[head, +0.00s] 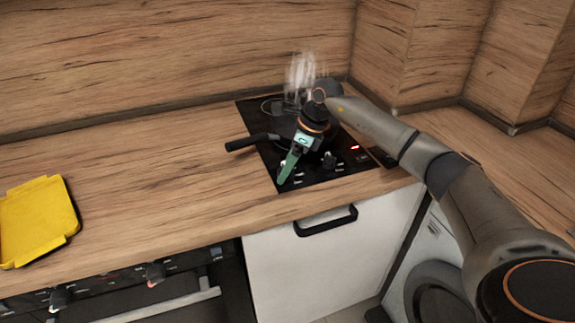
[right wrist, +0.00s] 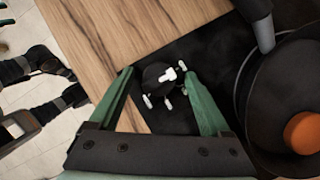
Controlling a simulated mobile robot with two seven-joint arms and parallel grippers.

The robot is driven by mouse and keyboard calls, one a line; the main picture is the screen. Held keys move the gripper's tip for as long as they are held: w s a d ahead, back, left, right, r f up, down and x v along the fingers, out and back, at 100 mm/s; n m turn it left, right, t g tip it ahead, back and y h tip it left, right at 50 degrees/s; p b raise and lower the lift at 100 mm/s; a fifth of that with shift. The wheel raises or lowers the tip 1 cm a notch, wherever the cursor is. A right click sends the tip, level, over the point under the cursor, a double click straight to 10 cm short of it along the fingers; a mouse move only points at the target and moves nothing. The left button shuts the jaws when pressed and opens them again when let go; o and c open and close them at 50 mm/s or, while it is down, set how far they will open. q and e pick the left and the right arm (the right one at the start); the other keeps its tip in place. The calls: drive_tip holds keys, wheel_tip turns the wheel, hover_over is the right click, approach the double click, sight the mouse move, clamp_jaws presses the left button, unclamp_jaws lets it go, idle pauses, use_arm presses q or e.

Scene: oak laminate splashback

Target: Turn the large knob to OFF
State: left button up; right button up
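The black cooktop (head: 345,172) has dark knobs along its front edge. One knob (head: 329,160) shows to the right of my right gripper in the head view. In the right wrist view, a round dark knob (right wrist: 157,76) with white marks lies between the two green fingers. My right gripper (head: 286,176) points down over the front left of the cooktop; its fingers stand apart, one on each side of that knob in the wrist view (right wrist: 160,78). I cannot tell whether they touch it. My left gripper is not in view.
A dark pan (right wrist: 262,108) stands on the cooktop behind the gripper, its handle (head: 250,142) sticking out left; steam (head: 301,72) rises there. A red light (head: 355,147) glows on the cooktop. A yellow tray (head: 40,222) lies far left. The counter between is clear.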

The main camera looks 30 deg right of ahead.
drive_tip(key=v, duration=1.2)
drive_tip(key=shift+r, duration=0.25)
drive_tip(key=shift+s+f, duration=0.1)
drive_tip(key=shift+s, duration=0.05)
